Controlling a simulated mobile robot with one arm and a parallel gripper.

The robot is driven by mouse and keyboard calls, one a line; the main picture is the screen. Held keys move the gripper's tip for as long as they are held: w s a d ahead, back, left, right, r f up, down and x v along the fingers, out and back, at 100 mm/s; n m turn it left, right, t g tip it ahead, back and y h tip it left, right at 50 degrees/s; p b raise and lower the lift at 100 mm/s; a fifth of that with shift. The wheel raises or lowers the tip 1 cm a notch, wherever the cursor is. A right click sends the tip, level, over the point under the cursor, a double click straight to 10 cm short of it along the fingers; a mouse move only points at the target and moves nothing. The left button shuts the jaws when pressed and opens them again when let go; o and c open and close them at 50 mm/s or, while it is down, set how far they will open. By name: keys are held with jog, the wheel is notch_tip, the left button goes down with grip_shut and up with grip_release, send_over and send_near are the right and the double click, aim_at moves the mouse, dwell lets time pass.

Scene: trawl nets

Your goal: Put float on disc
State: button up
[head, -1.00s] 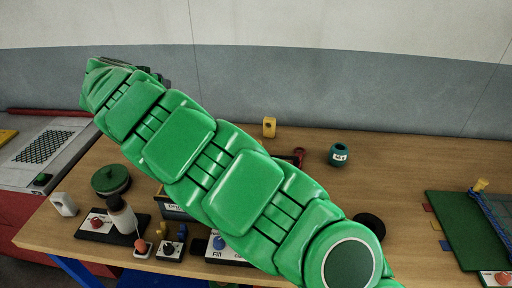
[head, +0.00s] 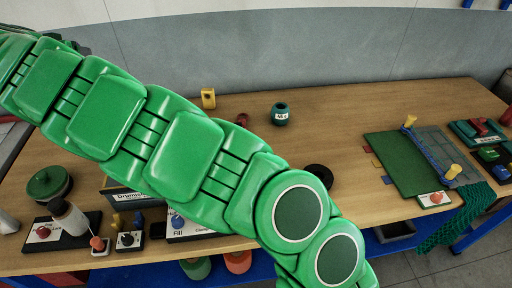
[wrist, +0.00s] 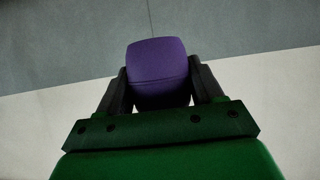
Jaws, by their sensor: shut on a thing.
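A purple float (wrist: 158,72) with rounded edges sits between the two dark fingers of my gripper (wrist: 160,92) in the wrist view. The fingers are shut on its sides, with only the pale and grey wall behind. A black disc (head: 320,174) lies on the table just right of my arm, near the middle. I cannot tell for sure that it is the task's disc. The held float is well away from it.
A green board (head: 400,163) with netting is at right. Bare wood lies between the pot and board.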

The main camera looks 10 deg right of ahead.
jog(key=d+m+h, duration=0.4)
jog(key=d, duration=1.6)
jog(key=m+g+h, duration=0.8)
jog(key=m+g, duration=0.2)
jog(key=m, duration=0.2)
send_over(315, 168)
notch_tip(315, 168, down, 20)
jog(key=shift+f, duration=4.85)
jog(key=o, duration=1)
jog(key=shift+f, duration=0.1)
jog(key=shift+o, duration=0.2)
